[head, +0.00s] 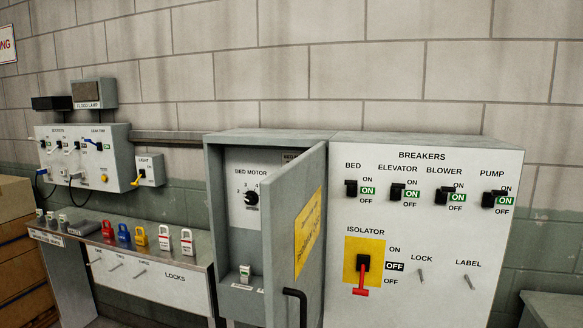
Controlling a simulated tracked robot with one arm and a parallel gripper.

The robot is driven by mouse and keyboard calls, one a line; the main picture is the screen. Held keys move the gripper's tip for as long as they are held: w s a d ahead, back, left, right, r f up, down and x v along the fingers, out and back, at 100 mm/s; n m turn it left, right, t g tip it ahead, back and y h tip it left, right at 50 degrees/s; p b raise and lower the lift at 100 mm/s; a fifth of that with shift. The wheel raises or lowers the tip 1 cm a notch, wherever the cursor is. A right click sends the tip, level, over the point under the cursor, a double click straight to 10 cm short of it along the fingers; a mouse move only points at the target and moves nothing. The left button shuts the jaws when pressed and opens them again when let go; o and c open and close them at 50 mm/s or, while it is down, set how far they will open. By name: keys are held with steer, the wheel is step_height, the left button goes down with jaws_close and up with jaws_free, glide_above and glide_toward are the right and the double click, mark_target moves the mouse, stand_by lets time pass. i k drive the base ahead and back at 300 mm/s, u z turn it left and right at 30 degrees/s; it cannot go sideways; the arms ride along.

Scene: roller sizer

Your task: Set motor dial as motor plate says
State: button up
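The motor dial (252,198) is a black knob on a white panel marked "BED MOTOR", inside an open grey cabinet (222,175). The digits 2, 3 and 4 show around it; its exact setting is too small to read. A small plate (291,158) sits at the cabinet's upper right, partly hidden by the door. Its lettering starts with "BED" or similar and the rest is unreadable. I cannot tell whether it is the motor plate. My gripper is not in view.
The cabinet door (283,225) stands open toward me, with a yellow sign (309,232) and a black bent handle (296,294). Right is the breaker panel (455,240); its isolator (362,265) shows OFF. Left, a locks bench (150,285) carries several coloured padlocks.

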mark_target(250, 198)
steer(key=u, duration=0.1)
steer(key=i, duration=1.05)
steer(key=z, duration=0.1)
